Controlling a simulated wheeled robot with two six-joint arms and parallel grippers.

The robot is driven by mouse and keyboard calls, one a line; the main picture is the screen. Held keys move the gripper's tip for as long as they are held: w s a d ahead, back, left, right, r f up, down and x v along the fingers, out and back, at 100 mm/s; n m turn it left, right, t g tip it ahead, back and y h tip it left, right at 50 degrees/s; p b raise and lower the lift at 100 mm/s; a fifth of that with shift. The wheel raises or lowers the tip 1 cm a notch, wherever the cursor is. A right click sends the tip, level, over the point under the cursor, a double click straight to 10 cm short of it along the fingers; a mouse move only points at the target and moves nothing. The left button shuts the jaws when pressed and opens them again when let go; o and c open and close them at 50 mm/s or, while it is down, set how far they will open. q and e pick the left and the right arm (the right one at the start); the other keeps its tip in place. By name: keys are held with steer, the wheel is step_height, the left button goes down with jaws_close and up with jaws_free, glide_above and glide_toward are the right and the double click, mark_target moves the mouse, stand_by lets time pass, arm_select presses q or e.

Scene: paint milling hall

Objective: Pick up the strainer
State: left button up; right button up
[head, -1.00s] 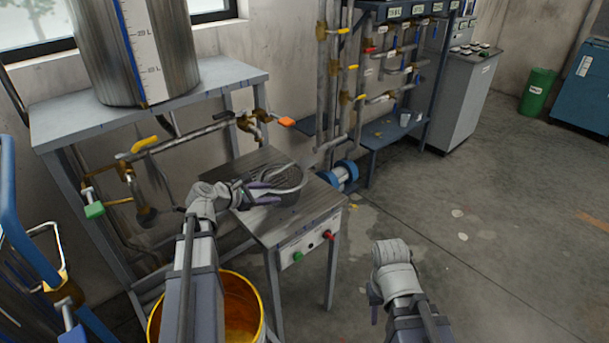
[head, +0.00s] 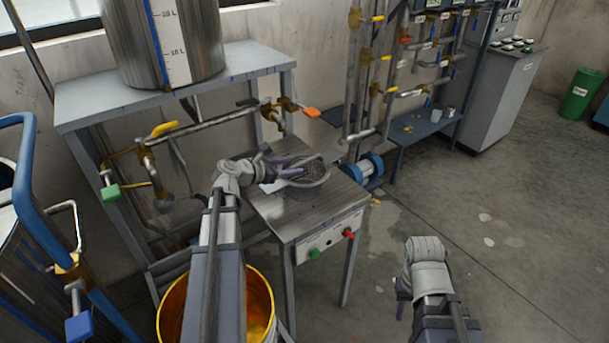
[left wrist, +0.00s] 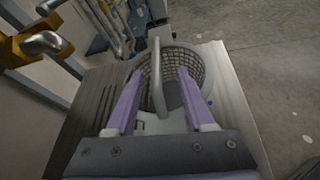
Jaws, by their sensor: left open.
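The strainer (head: 318,180), a round grey mesh basket with a raised handle, sits on the small metal-topped table (head: 300,220) in the head view. My left gripper (head: 296,166) is open at the strainer's near left side, its purple fingers reaching over the rim. In the left wrist view, the strainer's mesh (left wrist: 190,62) lies beyond the fingers. Its upright handle (left wrist: 157,75) stands between the two fingers of the left gripper (left wrist: 158,80), with visible gaps on both sides. My right gripper (head: 403,287) is over the floor at the lower right, away from the strainer; its jaws are unclear.
A yellow bucket (head: 262,290) stands left of the small table's front. A shelf frame (head: 75,113) with a large steel vessel (head: 205,40) and a valved pipe (head: 200,127) is at left. Open floor (head: 490,270) lies to the right.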

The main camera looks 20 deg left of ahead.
mark_target(300, 162)
arm_select(q)
steer(key=shift+a+b+x, duration=0.1)
steer(key=shift+b+x, duration=0.4)
steer(key=shift+x, duration=1.25)
steer(key=shift+a+b+x, duration=0.15)
steer(key=shift+b+x, duration=0.3)
steer(key=shift+x, duration=1.3)
steer(key=shift+w+r, duration=0.15)
steer(key=shift+r, duration=0.15)
steer(key=shift+c, duration=0.3)
jaws_close()
